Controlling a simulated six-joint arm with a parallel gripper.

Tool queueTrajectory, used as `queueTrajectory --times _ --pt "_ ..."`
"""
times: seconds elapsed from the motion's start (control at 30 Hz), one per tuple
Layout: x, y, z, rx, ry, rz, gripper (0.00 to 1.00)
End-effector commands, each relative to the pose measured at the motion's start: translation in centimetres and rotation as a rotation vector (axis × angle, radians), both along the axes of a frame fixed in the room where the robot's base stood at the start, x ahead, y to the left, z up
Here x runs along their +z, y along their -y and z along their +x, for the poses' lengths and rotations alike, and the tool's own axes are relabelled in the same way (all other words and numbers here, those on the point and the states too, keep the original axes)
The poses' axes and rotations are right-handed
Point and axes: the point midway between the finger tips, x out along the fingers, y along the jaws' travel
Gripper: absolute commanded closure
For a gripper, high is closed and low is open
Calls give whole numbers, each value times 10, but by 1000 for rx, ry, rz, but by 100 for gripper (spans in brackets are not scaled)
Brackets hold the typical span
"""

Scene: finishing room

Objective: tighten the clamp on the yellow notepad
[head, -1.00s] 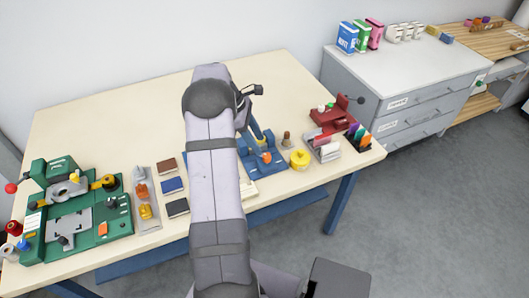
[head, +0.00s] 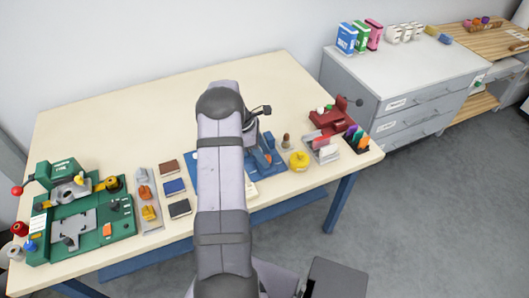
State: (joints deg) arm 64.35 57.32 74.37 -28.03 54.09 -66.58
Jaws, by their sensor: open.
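A blue fixture (head: 277,166) stands near the front edge of the table, right of the middle, with an orange part (head: 267,157) on it. My arm covers its left and middle parts. A pale cream pad or sheet (head: 251,188) shows at its front edge, beside my arm. I cannot tell whether this is the yellow notepad, and the clamp on it is hidden. My gripper (head: 259,138) is open, just above the blue fixture, largely hidden behind my arm. I cannot see whether it touches anything.
A yellow round object (head: 299,161) stands close right of the fixture, with a red device (head: 330,117) behind it. Notebooks (head: 174,186) lie left of my arm. A green machine (head: 80,220) stands at far left. The table's back half is clear.

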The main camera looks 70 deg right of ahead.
Motion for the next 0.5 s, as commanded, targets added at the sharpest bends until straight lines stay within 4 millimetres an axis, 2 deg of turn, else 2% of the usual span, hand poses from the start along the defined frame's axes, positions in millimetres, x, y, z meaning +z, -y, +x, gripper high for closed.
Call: queueTrajectory --times 0.33,0.37,0.5 --pt "-5 1 -2 -1 0 -1 57" --pt "-5 1 -2 -1 0 -1 59" --pt "-4 1 -2 0 0 -1 93"
